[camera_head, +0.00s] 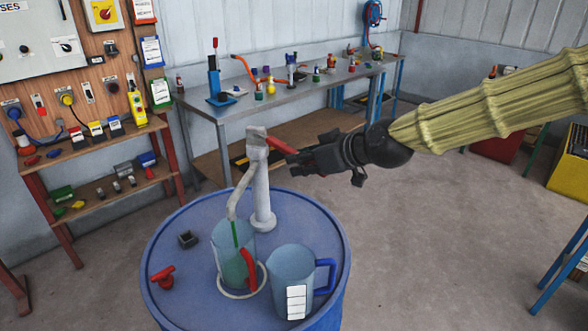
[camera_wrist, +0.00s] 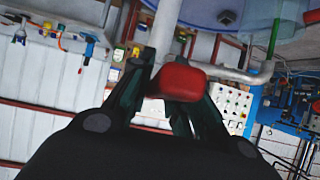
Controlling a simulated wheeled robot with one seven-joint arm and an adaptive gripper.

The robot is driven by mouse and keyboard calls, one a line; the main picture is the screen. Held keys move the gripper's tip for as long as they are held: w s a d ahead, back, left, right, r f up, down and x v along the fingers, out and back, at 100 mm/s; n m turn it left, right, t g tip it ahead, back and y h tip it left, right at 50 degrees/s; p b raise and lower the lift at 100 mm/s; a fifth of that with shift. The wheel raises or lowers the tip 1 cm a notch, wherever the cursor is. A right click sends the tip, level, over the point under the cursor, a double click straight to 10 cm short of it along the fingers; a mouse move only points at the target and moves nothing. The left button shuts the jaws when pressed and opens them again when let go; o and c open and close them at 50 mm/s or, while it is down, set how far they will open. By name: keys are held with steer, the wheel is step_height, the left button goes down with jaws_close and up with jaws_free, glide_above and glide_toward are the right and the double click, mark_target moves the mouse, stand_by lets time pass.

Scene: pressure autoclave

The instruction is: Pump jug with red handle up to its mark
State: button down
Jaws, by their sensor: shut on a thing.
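The clear jug with the red handle (camera_head: 228,262) stands on top of the blue drum (camera_head: 160,238), under the spout of a grey hand pump (camera_head: 262,195). Green liquid shows at the spout's mouth and inside the jug. Its mark and exact level cannot be made out. My gripper (camera_head: 290,153) is at the pump's top right, shut on the red pump lever (camera_head: 277,143). The lever's red grip (camera_wrist: 183,80) shows between my fingers in the wrist view, with the spout pipe (camera_wrist: 232,72) beyond it.
A jug with a blue handle (camera_head: 292,268) and white label stands right beside the red-handled one. A small red valve-like piece (camera_head: 163,277) and a dark square cap (camera_head: 188,239) lie on the drum.

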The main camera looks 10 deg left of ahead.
steer(key=shift+w+a+f+t+y+b, duration=0.1)
steer(key=shift+a+f+t+y+b, duration=0.1)
steer(key=shift+f+y+b, duration=0.7)
steer(key=shift+a+f+t+b, duration=0.15)
steer(key=shift+f+b, duration=0.3)
steer(key=shift+b, duration=0.9)
steer(key=shift+d, duration=0.1)
steer(key=c, duration=1.3)
jaws_free()
steer(key=v, duration=1.2)
steer(key=shift+f, duration=0.15)
